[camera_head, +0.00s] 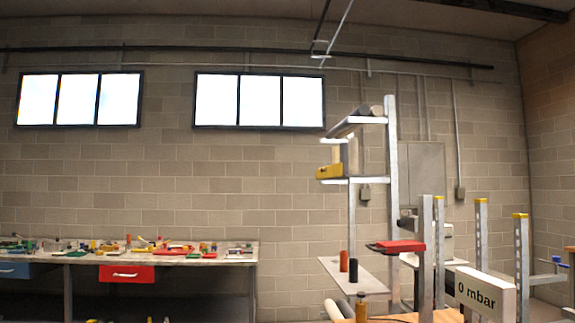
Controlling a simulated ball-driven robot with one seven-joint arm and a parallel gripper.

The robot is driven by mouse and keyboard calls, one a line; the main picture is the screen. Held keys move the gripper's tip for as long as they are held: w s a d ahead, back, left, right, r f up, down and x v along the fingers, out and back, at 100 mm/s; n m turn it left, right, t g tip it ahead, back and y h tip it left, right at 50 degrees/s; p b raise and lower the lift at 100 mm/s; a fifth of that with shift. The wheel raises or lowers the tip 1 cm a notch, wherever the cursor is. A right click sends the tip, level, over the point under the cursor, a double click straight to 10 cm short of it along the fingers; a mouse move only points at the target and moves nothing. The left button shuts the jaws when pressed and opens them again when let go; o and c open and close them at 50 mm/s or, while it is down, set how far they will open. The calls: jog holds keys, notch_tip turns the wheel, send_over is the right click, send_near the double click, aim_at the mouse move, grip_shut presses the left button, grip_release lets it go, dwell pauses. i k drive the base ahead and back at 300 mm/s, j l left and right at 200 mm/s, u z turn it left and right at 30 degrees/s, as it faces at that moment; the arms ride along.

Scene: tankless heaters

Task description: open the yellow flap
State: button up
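A small yellow piece (329,171) shows at the left end of a raised shelf on a metal frame, right of the picture's middle. It is the most flap-like yellow thing in view, but it is too small to tell whether it is the yellow flap or whether it is open or shut. My gripper does not show in the head view, so its state and its place relative to the yellow piece cannot be seen.
A metal post (392,200) carries the shelves. A lower plate (358,283) holds a red and a black cylinder. A red-topped part (397,246) and a "0 mbar" sign (484,294) stand at right. A cluttered workbench (215,262) with a red drawer (127,274) stands at left.

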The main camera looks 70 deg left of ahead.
aim_at(336, 170)
jog(key=u, duration=1.7)
